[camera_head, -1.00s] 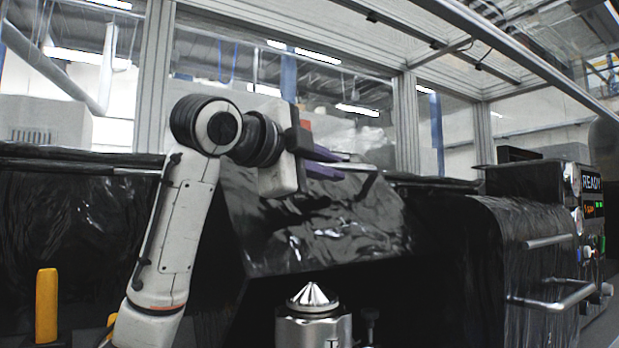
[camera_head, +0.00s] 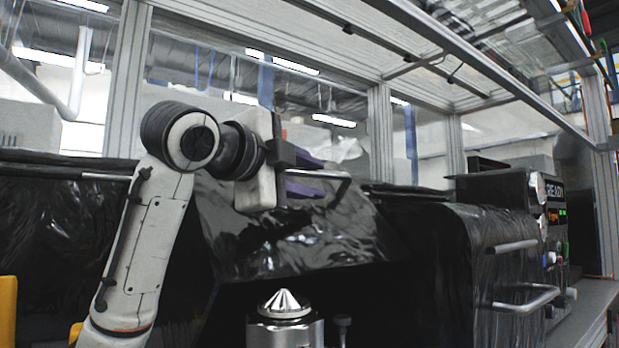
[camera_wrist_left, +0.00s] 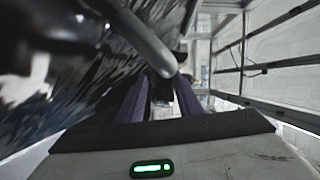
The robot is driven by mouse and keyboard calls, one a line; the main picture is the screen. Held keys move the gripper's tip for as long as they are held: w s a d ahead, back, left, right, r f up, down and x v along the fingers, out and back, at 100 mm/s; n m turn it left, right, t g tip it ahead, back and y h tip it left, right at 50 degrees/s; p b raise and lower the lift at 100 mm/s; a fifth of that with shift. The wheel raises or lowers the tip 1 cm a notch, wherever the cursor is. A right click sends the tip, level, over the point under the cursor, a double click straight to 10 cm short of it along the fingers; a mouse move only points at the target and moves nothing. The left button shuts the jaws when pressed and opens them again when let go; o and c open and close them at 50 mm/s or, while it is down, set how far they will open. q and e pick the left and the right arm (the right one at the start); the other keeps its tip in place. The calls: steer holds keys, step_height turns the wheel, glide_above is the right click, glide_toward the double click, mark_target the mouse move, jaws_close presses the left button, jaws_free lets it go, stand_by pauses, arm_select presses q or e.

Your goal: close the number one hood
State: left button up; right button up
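A glossy black hood (camera_head: 290,235) stands tilted up in the middle of the head view, with a dark opening under it. I cannot read a number on it. A bar handle (camera_head: 335,177) sits near its top edge; it also shows as a dark grey bar in the left wrist view (camera_wrist_left: 150,45). My left gripper (camera_head: 322,177) is at this handle, its purple fingers apart. In the left wrist view the bar's end lies in front of the gap between the fingertips (camera_wrist_left: 160,85); contact cannot be told. My right gripper is not in view.
A metal cone-topped fixture (camera_head: 285,303) stands below the raised hood. To the right is another black cover (camera_head: 480,260) with bar handles (camera_head: 525,300) and a control panel (camera_head: 553,215) with lit display. A yellow piece (camera_head: 8,310) is at lower left. Framed glass panels rise behind.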

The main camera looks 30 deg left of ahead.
arm_select(q)
steer(key=s, duration=1)
steer(key=shift+s+a+r+b, duration=0.15)
steer(key=shift+a+r+b, duration=0.2)
steer(key=shift+a+b, duration=0.1)
